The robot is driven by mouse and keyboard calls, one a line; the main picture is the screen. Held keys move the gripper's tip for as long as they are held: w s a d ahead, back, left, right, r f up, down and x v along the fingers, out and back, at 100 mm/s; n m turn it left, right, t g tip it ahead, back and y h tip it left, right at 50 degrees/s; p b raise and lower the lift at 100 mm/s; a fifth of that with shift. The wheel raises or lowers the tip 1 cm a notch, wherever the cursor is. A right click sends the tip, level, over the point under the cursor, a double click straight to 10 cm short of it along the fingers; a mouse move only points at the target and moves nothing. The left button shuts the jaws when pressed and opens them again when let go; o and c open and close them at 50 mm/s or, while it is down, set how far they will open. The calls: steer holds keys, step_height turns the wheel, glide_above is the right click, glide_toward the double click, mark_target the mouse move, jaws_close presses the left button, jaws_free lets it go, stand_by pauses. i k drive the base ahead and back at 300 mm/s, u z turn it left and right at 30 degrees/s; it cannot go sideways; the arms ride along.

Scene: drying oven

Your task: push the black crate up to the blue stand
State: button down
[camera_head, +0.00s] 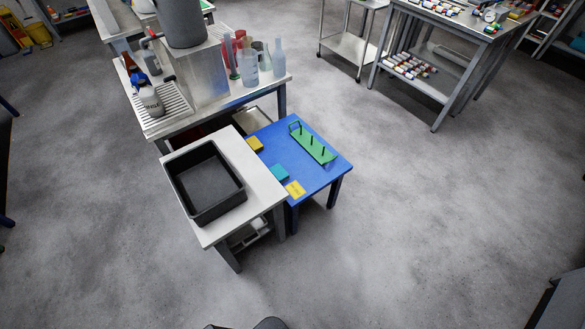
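The black crate (221,207) is an open, shallow box that looks empty. It sits upright on a white-topped table (262,196), towards its left side. The blue stand (305,178) is a low blue table directly to the right of the white-topped one. A strip of bare white top lies between the crate's right wall and the stand, so the two are apart. My gripper is not in view, and nothing is seen touching the crate.
The blue stand carries a green rack (312,146) with upright pegs, a teal block (279,173) and yellow blocks (295,189). A metal bench (185,121) with bottles stands behind. Grey floor (390,240) is clear in front and to the right.

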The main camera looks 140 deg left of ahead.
mark_target(207, 186)
steer(key=z, duration=3.7)
steer(key=k, duration=1.75)
steer(key=z, duration=1.25)
steer(key=i, duration=1.65)
steer(key=u, duration=0.1)
